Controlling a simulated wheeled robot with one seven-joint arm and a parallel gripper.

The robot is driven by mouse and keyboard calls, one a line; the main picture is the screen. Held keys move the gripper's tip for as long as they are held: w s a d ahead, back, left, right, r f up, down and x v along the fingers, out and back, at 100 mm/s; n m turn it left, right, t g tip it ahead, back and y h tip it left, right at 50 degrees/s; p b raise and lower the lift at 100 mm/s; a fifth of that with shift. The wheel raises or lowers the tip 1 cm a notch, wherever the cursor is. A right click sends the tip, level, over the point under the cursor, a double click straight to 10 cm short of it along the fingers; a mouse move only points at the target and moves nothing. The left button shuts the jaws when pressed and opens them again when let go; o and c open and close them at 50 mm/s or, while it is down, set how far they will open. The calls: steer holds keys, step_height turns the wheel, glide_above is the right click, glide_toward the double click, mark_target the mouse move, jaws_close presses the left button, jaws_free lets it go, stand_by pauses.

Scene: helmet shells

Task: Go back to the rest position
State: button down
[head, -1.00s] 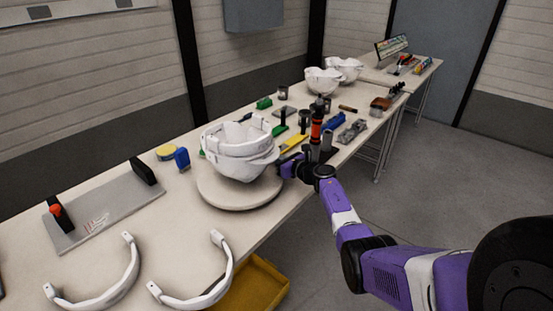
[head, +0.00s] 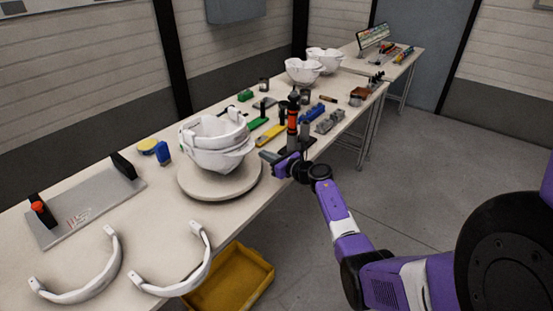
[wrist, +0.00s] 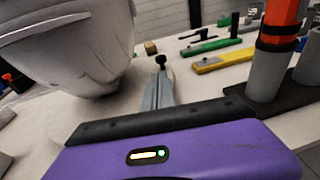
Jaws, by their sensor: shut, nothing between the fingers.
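My gripper (head: 268,157) is shut and empty over the workbench, just right of a white helmet shell (head: 217,145). The shell sits on a round pale turntable (head: 222,190), and a visible gap separates it from my fingers. In the wrist view my closed grey fingers (wrist: 158,85) point ahead past the shell (wrist: 70,50), which fills the upper left. My purple arm reaches in from the lower right in the head view.
A red and black tool (head: 293,122) in a dark stand is close beside my gripper. Yellow (head: 270,135) and green tools lie behind it. Two curved white bands (head: 85,275) lie at the front left. A yellow bin (head: 232,280) is below the bench edge. Open floor is at right.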

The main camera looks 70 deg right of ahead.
steer(key=shift+v, duration=2.55)
steer(key=shift+a, duration=0.1)
